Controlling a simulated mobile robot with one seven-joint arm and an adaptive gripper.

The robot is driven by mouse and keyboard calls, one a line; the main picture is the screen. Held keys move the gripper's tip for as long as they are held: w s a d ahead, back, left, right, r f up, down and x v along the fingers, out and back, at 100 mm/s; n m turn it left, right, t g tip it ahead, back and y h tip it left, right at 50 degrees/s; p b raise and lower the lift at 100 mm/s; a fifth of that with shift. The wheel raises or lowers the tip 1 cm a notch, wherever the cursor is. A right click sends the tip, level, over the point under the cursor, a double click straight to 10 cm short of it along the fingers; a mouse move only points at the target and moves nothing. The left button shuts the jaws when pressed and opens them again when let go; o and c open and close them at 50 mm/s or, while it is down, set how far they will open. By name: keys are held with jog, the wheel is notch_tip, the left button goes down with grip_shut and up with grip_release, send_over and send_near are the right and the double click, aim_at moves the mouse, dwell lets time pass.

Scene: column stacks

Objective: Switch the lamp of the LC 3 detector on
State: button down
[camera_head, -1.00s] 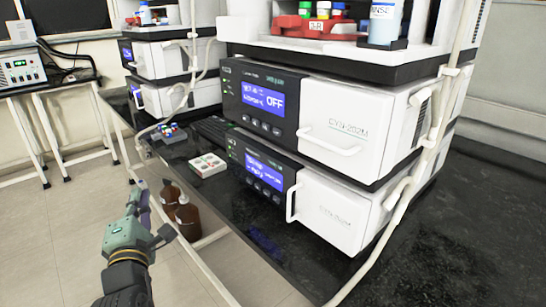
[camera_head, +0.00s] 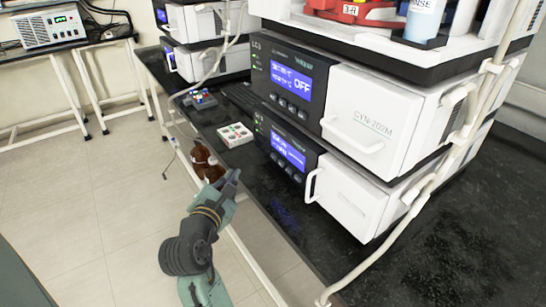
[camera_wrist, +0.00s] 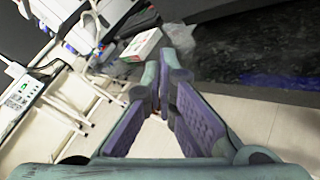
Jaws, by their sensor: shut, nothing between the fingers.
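The LC 3 stack stands on the black bench in the head view. Its upper module (camera_head: 385,120) has a dark panel with a blue display (camera_head: 290,82) reading "OFF" and a row of buttons below. The lower module (camera_head: 350,195) has a similar blue display (camera_head: 288,150) with small text and a row of buttons (camera_head: 281,167). I cannot read which module is the detector, nor its lamp state. My gripper (camera_head: 232,177) is shut and empty, in front of and left of the lower module, apart from it. It also shows in the wrist view (camera_wrist: 166,78).
A white box with coloured spots (camera_head: 235,135) and a small rack (camera_head: 199,98) lie on the bench. A pale tube (camera_head: 428,185) runs down the stack's right side. Black bench top (camera_head: 470,220) is free at right.

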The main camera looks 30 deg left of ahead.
aim_at(274, 157)
jog(key=w+d, duration=0.1)
jog(key=w, duration=0.3)
jog(key=w+d, duration=0.1)
jog(key=w, duration=0.1)
jog(key=shift+w+d+r, duration=0.15)
jog(key=shift+d, duration=0.2)
jog(key=shift+w+d, duration=0.25)
jog(key=shift+w, duration=0.4)
jog(key=shift+w+d+p, duration=0.1)
jog(key=shift+w+p, duration=0.1)
jog(key=shift+p, duration=0.3)
jog(key=shift+w, duration=0.15)
dwell(0.3)
jog(key=shift+w+d+p, duration=0.2)
jog(key=shift+w+p, duration=0.25)
jog(key=shift+p, duration=0.15)
dwell(0.7)
jog(key=shift+s, duration=0.1)
jog(key=shift+s+a+p, duration=0.3)
jog(key=shift+s+p, duration=0.05)
jog(key=shift+s, duration=0.35)
